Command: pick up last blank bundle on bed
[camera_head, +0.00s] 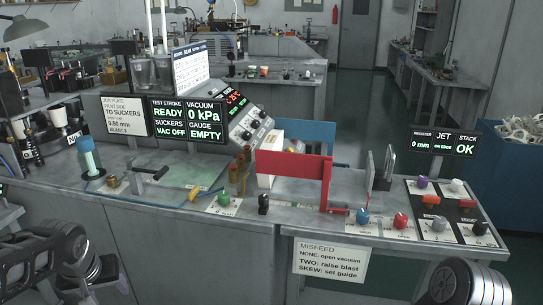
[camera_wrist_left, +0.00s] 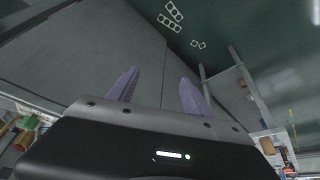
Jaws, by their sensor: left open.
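My left gripper (camera_wrist_left: 158,88) is open and empty in the left wrist view, its two purple fingers apart against grey panels and dark green floor. In the head view my left arm shows at the lower left, in front of the bench and clear of it. I cannot make out a blank bundle for certain.
Coloured knobs (camera_head: 401,220) line the bench's right end, near upright metal plates (camera_head: 381,170). A blue-green cylinder (camera_head: 88,158) and a black-handled tool (camera_head: 152,172) stand on the left. Screens (camera_head: 188,119) rise behind. A blue bin (camera_head: 516,170) stands at the right.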

